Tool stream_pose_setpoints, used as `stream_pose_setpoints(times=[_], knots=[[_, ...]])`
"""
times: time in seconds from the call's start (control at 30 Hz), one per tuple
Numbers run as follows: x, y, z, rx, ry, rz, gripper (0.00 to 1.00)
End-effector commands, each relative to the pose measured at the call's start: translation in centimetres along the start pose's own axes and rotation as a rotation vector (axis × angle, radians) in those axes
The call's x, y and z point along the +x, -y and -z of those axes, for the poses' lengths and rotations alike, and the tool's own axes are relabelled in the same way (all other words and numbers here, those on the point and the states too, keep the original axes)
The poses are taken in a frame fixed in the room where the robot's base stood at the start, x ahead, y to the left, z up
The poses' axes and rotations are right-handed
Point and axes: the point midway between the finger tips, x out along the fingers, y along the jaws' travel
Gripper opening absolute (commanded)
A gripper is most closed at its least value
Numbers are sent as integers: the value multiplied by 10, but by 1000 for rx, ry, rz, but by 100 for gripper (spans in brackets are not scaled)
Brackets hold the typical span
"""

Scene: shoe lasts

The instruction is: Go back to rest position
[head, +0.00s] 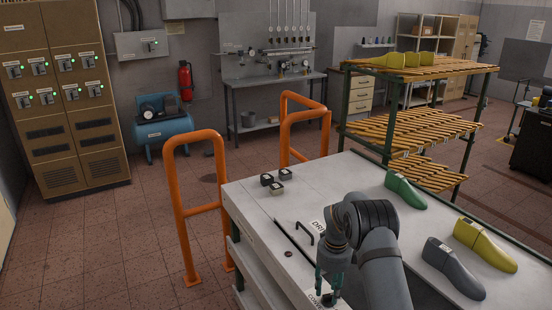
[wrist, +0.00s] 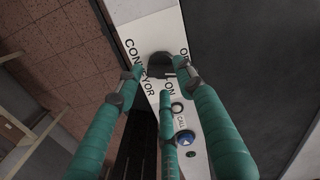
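My gripper (head: 328,286) hangs low over the near-left edge of the white table (head: 250,215). The wrist view shows its teal fingers (wrist: 161,76) spread apart, with nothing held between them. A dark knob (wrist: 159,63) on the white panel lies between and just beyond the fingertips; I cannot tell whether they touch it. The panel has the words CONVEYOR and ON, and a blue button (wrist: 185,137) marked CALL. On the table lie a green shoe last (head: 405,190), a yellow one (head: 485,246) and a grey one (head: 453,268).
Small dark blocks (head: 277,186) and a black handle (head: 304,231) are on the table. Orange guard rails (head: 182,215) stand at its left. Floor is open at the left.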

Motion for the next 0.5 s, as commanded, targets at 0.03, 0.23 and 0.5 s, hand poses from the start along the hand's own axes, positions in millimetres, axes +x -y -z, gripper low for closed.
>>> stream_pose_setpoints(times=[0.03,0.23,0.5], knots=[[-5,1,-1,2,5,6,38],[-45,1,0,-1,3,3,38],[-76,0,0,-2,0,0,38]])
